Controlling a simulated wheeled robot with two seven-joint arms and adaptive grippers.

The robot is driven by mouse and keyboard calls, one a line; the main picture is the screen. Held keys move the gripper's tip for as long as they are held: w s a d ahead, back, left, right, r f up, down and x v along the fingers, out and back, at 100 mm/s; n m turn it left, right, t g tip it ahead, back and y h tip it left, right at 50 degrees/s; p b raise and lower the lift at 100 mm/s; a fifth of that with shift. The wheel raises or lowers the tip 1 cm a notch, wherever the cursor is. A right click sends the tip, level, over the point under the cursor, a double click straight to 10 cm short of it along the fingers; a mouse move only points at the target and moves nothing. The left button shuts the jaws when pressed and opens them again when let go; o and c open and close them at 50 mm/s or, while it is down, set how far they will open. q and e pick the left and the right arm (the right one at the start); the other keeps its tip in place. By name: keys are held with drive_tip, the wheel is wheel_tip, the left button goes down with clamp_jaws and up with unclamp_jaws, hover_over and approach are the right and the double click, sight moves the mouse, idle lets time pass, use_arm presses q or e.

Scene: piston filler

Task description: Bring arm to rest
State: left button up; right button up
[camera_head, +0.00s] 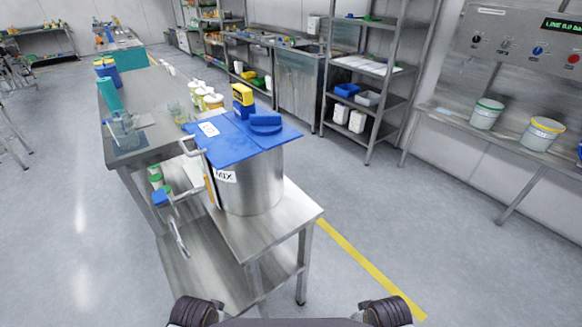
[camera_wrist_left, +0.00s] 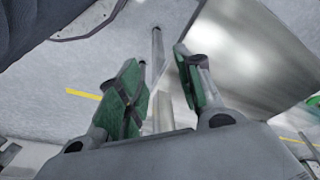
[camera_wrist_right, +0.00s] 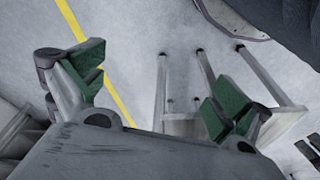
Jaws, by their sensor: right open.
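My left gripper (camera_wrist_left: 160,88) is open in the left wrist view, its two green-padded fingers apart with nothing between them. A table leg and floor show beyond it. My right gripper (camera_wrist_right: 155,90) is open and empty in the right wrist view, green pads wide apart over the floor. Neither gripper shows clearly in the head view; only two dark rounded parts of mine show at its bottom edge. A steel tank (camera_head: 248,180) marked MIX stands on a steel table (camera_head: 292,212), with a blue lid (camera_head: 225,142) on top.
A long steel bench (camera_head: 150,108) with bottles and jars runs back from the tank. Two white buckets, one green-rimmed (camera_head: 487,114) and one yellow-rimmed (camera_head: 542,134), stand on a shelf at right. A rack (camera_head: 367,85) stands behind. The floor around the yellow line (camera_head: 365,265) is clear.

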use_arm(q)
wheel_tip(320, 180, down, 15)
drive_tip(key=s+d+b, duration=0.1)
drive_tip(key=s+b, duration=0.1)
drive_tip(key=b, duration=0.5)
drive_tip(key=shift+d+f+g, duration=0.2)
drive_tip(key=shift+g, duration=0.2)
use_arm(e)
wheel_tip(320, 180, down, 15)
drive_tip(key=s+a, duration=0.1)
drive_tip(key=s, duration=0.1)
drive_tip(key=shift+a+f+g, duration=0.2)
drive_tip(key=shift+g, duration=0.2)
use_arm(q)
drive_tip(key=shift+s+a+f+p, duration=0.1)
drive_tip(key=shift+f+p, duration=0.25)
drive_tip(key=shift+p, duration=0.5)
use_arm(e)
drive_tip(key=shift+s+d+f, duration=0.1)
drive_tip(key=shift+f, duration=0.25)
